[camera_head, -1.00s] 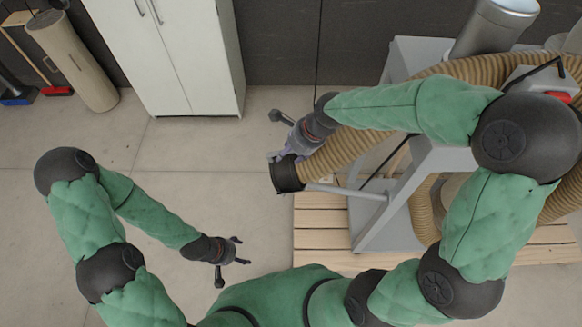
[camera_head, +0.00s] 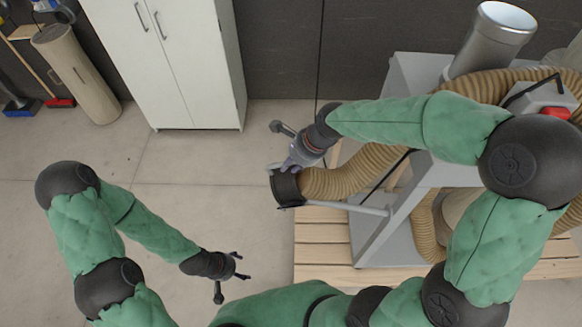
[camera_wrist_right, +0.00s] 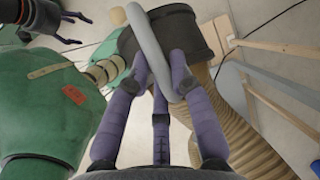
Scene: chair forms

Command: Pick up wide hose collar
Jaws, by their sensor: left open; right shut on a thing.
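The wide hose collar (camera_head: 286,188) is a black ring on the open end of a tan ribbed hose (camera_head: 345,179), left of the grey stand. My right gripper (camera_head: 288,165) is at the collar's upper edge. The exact contact is partly hidden. My left gripper (camera_head: 240,266) is open and empty, lower left of the collar. It also shows in the right wrist view (camera_wrist_right: 72,28).
A grey stand (camera_head: 385,240) with a metal cylinder (camera_head: 490,42) stands on a wooden pallet (camera_head: 320,240) at right. A grey rod (camera_head: 355,208) reaches from the stand towards the collar. A white cabinet (camera_head: 180,60) stands at the back.

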